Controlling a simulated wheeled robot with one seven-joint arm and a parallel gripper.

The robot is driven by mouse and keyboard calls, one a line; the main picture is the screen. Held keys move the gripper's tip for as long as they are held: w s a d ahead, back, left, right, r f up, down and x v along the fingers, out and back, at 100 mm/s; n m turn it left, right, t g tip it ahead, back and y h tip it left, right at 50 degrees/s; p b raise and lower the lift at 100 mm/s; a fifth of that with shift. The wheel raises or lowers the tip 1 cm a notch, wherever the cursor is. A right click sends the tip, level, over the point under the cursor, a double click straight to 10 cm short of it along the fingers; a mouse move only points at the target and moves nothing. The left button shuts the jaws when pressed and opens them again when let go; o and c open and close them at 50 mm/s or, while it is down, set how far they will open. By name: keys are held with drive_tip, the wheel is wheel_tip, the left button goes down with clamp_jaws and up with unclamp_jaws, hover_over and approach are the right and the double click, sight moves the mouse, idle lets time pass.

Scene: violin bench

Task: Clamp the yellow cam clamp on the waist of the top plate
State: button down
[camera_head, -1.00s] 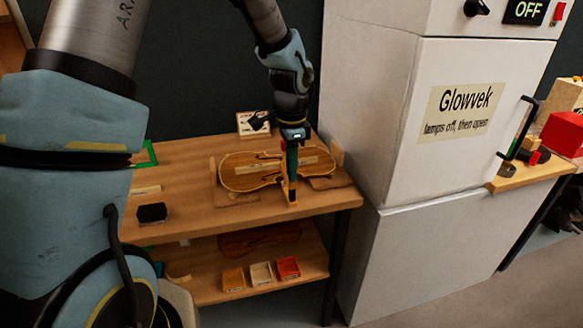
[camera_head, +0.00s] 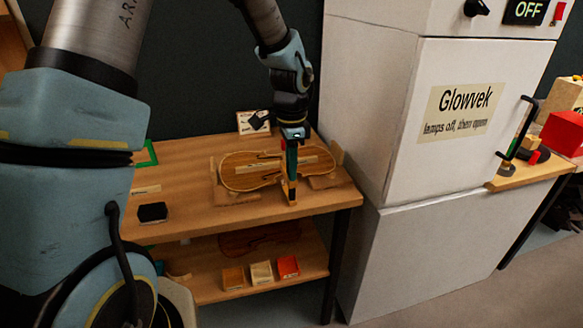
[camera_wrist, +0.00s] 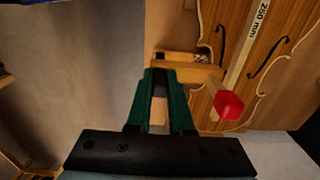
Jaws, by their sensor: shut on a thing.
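The top plate (camera_head: 240,180) is a pale wooden violin front with f-holes, lying on the bench; it also fills the right of the wrist view (camera_wrist: 290,75). The yellow cam clamp (camera_wrist: 185,68) is between the green fingers of my gripper (camera_wrist: 162,95), which is shut on it. The clamp reaches over the plate's edge at the waist, and its red-tipped part (camera_wrist: 228,104) shows above the plate. In the head view my gripper (camera_head: 291,165) points down at the plate's near edge, with the clamp (camera_head: 291,190) below it. I cannot tell whether its jaws touch the wood.
A strip marked 250 mm (camera_wrist: 247,45) lies along the plate. Wooden supports (camera_head: 235,198) flank the plate on the bench (camera_head: 190,215). A dark block (camera_head: 152,212) stands to the left. The white Glowvek cabinet (camera_head: 400,170) stands close on the right. Small bins (camera_head: 261,273) sit on the lower shelf.

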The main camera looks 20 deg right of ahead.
drive_tip(key=shift+w+d+p, duration=0.2)
drive_tip(key=shift+w+p, duration=0.25)
drive_tip(key=shift+w, duration=0.9)
drive_tip(key=shift+w+d+p, duration=0.15)
drive_tip(key=shift+w+p, duration=0.25)
drive_tip(key=shift+w, duration=0.95)
drive_tip(key=c, duration=0.7)
unclamp_jaws()
wheel_tip(320, 180, up, 11)
drive_tip(key=shift+f+b, duration=0.1)
drive_tip(key=shift+b, duration=1.05)
drive_tip(key=s+a+f+n, duration=0.1)
drive_tip(key=s+a+n, duration=0.2)
drive_tip(key=a+n, duration=0.3)
drive_tip(key=s+a+f+n+t, duration=0.1)
drive_tip(key=a+n, duration=0.5)
drive_tip(key=a, duration=0.8)
drive_tip(key=s+a+f+n, duration=0.2)
drive_tip(key=s+a+n, duration=0.3)
drive_tip(key=a, duration=0.5)
drive_tip(key=shift+s+a+f+n+t, duration=0.2)
drive_tip(key=shift+s+a+n+t, duration=0.15)
drive_tip(key=shift+n, duration=0.35)
